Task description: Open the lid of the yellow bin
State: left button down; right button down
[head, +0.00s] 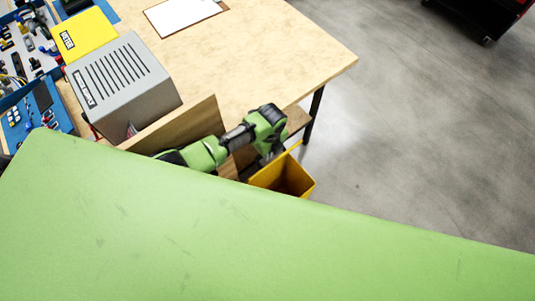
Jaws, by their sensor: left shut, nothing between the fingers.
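The yellow bin (306,187) stands on the floor side of the wooden table, near the centre of the head view. Its top is open and its dark inside shows. A thin yellow edge rises at its back, beside my gripper; it looks like the lid seen nearly edge-on, but I cannot be sure. My left gripper (270,156) is at the bin's upper left rim, pointing down, shut and empty. I cannot tell whether it touches the bin. The bin's lower part is hidden. My right gripper is not in view.
The wooden table (262,62) carries a grey vented housing (135,75), a yellow box (84,36), a clipboard (183,13) and blue trays with parts at left. A wooden panel (190,122) stands beside my left arm. The grey floor right of the bin is clear.

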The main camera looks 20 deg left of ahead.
pick_arm(q)
notch_tip(320, 180, up, 7)
jog(key=shift+s+d, duration=0.2)
dwell(0.4)
